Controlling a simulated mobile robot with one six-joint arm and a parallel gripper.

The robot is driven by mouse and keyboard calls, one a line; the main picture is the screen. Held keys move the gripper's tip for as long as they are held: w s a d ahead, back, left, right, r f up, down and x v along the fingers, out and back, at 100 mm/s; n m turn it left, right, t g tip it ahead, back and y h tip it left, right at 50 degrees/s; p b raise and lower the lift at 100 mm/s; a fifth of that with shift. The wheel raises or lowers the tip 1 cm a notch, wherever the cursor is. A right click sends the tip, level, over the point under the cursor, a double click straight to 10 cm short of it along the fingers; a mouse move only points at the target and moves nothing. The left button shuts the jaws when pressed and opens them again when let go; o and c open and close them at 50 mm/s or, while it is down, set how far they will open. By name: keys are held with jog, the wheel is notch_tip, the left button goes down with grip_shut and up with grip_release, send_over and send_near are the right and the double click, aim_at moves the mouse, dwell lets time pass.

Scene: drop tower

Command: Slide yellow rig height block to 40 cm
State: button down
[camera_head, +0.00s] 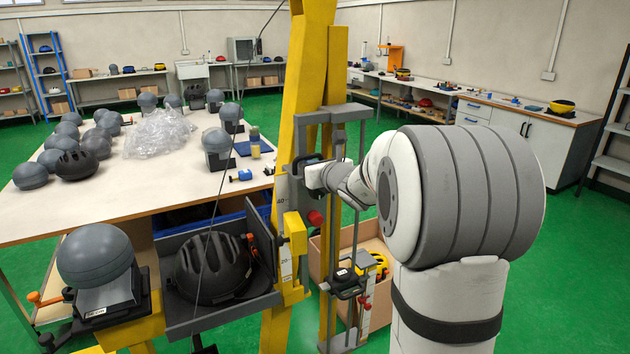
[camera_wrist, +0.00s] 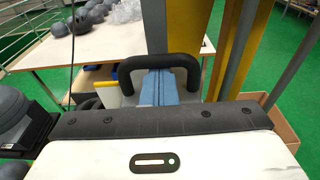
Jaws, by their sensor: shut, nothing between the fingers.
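The yellow height block (camera_head: 295,232) sits on the white scale strip (camera_head: 285,266) on the drop tower's near side. It stands between the 20 and 40 marks, below the 40. A red knob (camera_head: 315,218) is just right of it. My gripper (camera_head: 301,164) is above the block, near the 40 mark and beside the yellow post. In the wrist view my gripper (camera_wrist: 159,82) has its blue pads pressed together with nothing between them. The black curved parts frame the pads. My gripper appears apart from the block.
The yellow tower post (camera_head: 308,75) and a grey bracket (camera_head: 335,112) stand close to my gripper. A black helmet (camera_head: 212,268) is in a grey holder at lower left. A cardboard box (camera_head: 318,262) is at the tower's foot. A white table (camera_head: 130,190) with headforms is at left.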

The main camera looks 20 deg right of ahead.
jog(key=shift+d+r+p, duration=0.15)
jog(key=shift+r+p, duration=0.35)
jog(key=shift+r, duration=1.45)
jog(key=shift+s, duration=0.1)
